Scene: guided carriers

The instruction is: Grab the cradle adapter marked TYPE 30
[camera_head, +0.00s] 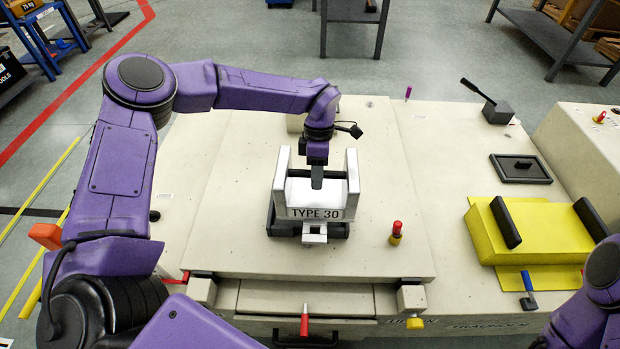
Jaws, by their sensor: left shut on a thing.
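The cradle adapter marked TYPE 30 (316,213) is a white U-shaped block with two upright side walls and a black-on-white label on its front. It sits upright at the middle of the beige worktop, over a dark base (281,228). My left gripper (317,183) comes down between the side walls and is shut on the adapter. The fingers partly hide the grip point. I cannot tell whether the adapter is clear of the base. Part of my right arm shows at the lower right edge; its gripper is out of view.
A red-topped pin (396,232) stands right of the adapter. A yellow cradle (540,231) with black pads lies farther right, below a dark plate (521,168). A black lever (492,104) stands at the back right. The worktop (235,200) left of the adapter is clear.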

